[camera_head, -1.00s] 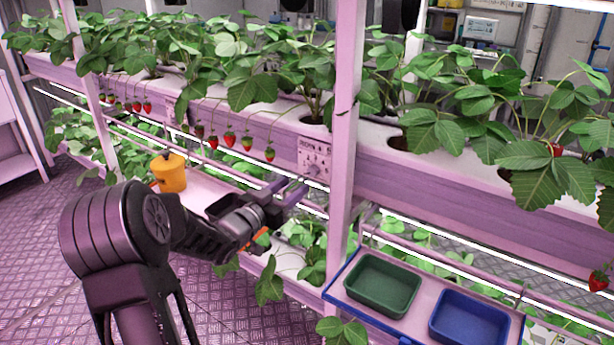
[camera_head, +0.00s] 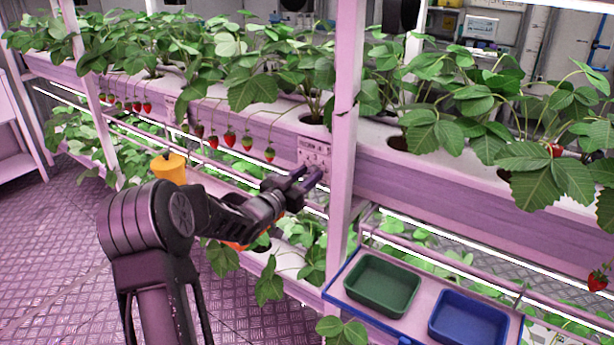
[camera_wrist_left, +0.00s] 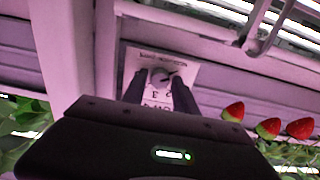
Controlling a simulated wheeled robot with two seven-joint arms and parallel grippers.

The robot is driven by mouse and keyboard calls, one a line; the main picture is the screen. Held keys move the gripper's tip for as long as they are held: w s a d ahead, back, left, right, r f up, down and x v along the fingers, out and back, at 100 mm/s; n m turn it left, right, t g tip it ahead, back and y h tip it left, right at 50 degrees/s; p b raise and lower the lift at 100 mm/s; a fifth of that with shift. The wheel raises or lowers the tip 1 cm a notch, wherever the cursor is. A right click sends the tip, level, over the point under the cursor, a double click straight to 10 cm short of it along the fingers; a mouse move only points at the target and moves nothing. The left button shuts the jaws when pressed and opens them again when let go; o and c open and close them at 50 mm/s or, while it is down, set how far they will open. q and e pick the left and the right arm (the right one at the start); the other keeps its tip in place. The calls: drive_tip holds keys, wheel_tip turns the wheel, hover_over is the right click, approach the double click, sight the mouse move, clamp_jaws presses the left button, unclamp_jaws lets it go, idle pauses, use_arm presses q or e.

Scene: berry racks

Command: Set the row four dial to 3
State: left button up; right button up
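The dial panel (camera_head: 312,147) is a small pale plate with printed marks on the front of the upper planter rail, just left of a pink post. My left gripper (camera_head: 307,174) is in front of its lower part and covers most of the knob in the head view. In the left wrist view the panel (camera_wrist_left: 187,73) appears upside down, with the round grey dial knob (camera_wrist_left: 160,76) between my two dark fingers (camera_wrist_left: 158,92). The fingers are apart, one on each side of the knob. I cannot tell whether they touch it or read its setting. My right gripper is out of view.
The pink post (camera_head: 344,130) stands close right of the gripper. Ripe strawberries (camera_head: 230,138) hang left of the panel. A green tray (camera_head: 375,285) and a blue tray (camera_head: 468,318) sit on a lower shelf at right. An orange container (camera_head: 168,168) stands behind my left arm.

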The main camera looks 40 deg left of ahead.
use_arm(q)
clamp_jaws()
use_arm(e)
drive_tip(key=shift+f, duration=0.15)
